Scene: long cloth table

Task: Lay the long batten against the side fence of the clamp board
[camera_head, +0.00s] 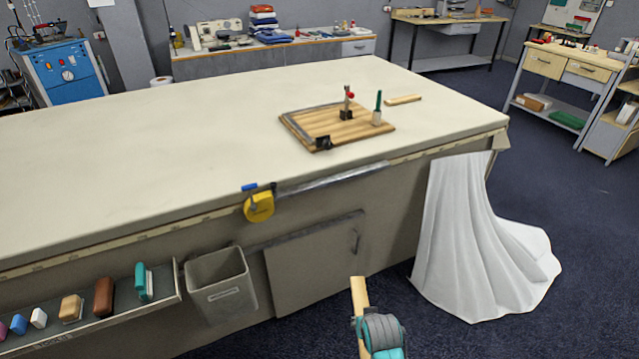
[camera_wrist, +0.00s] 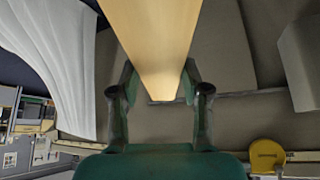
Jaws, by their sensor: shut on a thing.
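My gripper (camera_head: 364,318) is low in front of the table in the head view, shut on a long pale wooden batten (camera_head: 359,292). In the wrist view the batten (camera_wrist: 152,40) runs between the two fingers of my gripper (camera_wrist: 158,88) and out of the top of the picture. The wooden clamp board (camera_head: 345,130) lies on the table, well apart from the batten. Grey fence strips (camera_head: 296,130) run along its left and back edges. A black clamp with a red knob (camera_head: 349,96) stands on it, and a black block (camera_head: 323,142) sits at its front left corner.
A green-handled tool (camera_head: 378,104) stands at the board's right side. A shorter wooden piece (camera_head: 403,99) lies beyond it. A yellow tape measure (camera_head: 259,206), a grey bin (camera_head: 220,285) and a white cloth (camera_head: 470,235) are at the table's front. The cloth table top (camera_head: 150,150) is clear to the left.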

